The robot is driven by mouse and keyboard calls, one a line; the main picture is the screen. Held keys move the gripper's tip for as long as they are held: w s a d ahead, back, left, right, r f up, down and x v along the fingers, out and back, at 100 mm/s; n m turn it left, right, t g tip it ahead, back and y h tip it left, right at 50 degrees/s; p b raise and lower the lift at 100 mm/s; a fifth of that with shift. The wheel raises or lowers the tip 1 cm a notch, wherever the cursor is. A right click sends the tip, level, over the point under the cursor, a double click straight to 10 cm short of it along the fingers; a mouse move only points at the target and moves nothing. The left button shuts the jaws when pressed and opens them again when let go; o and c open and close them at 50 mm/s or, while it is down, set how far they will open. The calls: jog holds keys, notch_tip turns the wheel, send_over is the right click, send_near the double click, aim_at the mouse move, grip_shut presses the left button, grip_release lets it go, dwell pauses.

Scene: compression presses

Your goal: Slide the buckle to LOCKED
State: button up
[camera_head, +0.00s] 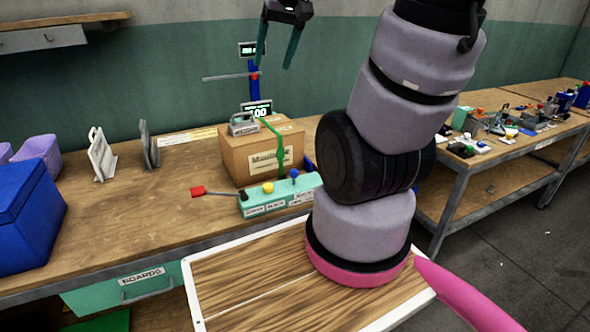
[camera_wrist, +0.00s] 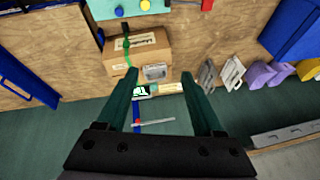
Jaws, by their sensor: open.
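A cardboard box (camera_head: 235,160) with a printed label stands on the wooden bench. A green strap (camera_head: 280,151) runs over its right part. A small dark green piece (camera_wrist: 126,43) sits on the strap in the wrist view; it may be the buckle, but I cannot read a LOCKED mark. A grey metal device (camera_head: 243,125) is at the top rear left of the box. My gripper (camera_head: 274,64) is open and empty, high above and behind the box. In the wrist view, my gripper's fingers (camera_wrist: 160,74) are spread, with the box beyond their tips.
A teal control block (camera_head: 280,196) with a red lever, yellow knob and blue knob stands before the box. A blue post (camera_head: 253,80) with displays and a horizontal rod stands behind it. A blue bin (camera_head: 25,215) is at left. Bare bench lies between.

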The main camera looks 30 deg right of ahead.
jog(key=w+d+f+n+g, duration=0.1)
jog(key=w+d+f, duration=0.2)
jog(key=f, duration=0.3)
jog(key=w+d+f+n+g, duration=0.1)
jog(key=w+d+f+g, duration=0.15)
jog(key=f, duration=0.35)
jog(key=n+g, duration=0.2)
send_near(294, 177)
jog(key=shift+y, duration=0.4)
jog(key=x, duration=0.2)
jog(key=d+x, duration=0.1)
jog(key=x, duration=0.2)
jog(key=w+x, duration=0.1)
jog(key=x, duration=0.1)
jog(key=shift+d+f, duration=0.1)
jog(key=shift+f, duration=0.3)
grip_shut()
jog(key=shift+d, duration=0.1)
